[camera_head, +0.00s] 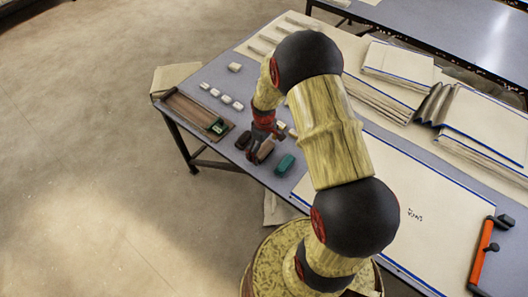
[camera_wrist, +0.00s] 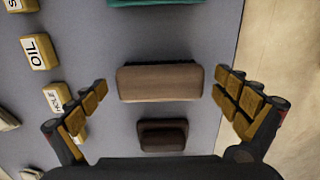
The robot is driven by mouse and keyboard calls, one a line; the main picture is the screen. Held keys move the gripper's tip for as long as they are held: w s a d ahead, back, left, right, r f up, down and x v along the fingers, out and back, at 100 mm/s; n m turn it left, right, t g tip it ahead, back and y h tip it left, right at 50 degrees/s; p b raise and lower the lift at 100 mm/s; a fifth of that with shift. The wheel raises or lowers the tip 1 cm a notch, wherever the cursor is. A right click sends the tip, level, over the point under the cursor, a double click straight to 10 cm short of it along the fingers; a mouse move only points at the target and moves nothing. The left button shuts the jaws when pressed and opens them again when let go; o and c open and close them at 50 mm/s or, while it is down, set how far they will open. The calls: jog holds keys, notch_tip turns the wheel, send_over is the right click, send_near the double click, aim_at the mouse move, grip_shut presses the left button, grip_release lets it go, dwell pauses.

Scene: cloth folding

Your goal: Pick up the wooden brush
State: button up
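A brown wooden brush (camera_wrist: 160,82) with a dark edge along its top lies crosswise on the grey table in the wrist view. It sits between the fingertips of my gripper (camera_wrist: 161,80), which are spread wide on either side and do not touch it. In the head view the brush (camera_head: 265,151) shows just below my gripper (camera_head: 264,132), partly hidden by it. I cannot tell exactly how high the fingers are above the table.
A smaller dark brown block (camera_wrist: 162,135) lies close beside the brush, and a teal block (camera_head: 285,164) lies on its other side. Small labelled blocks (camera_wrist: 39,51) stand to the left. A wooden tray (camera_head: 190,112) is at the table's left end. The table edge is near.

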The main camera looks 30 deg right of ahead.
aim_at(264, 149)
jog(key=shift+c, duration=1.2)
jog(key=c, duration=0.9)
jog(key=shift+r, duration=0.1)
jog(key=shift+c, duration=0.2)
jog(key=shift+r, duration=0.2)
notch_tip(264, 149, up, 3)
jog(key=shift+r+p, duration=0.15)
jog(key=shift+p, duration=0.7)
jog(key=s+r+p, duration=0.3)
jog(key=s+r, duration=0.6)
jog(key=s, duration=0.5)
jog(key=shift+p, duration=0.4)
jog(key=shift+a, duration=0.1)
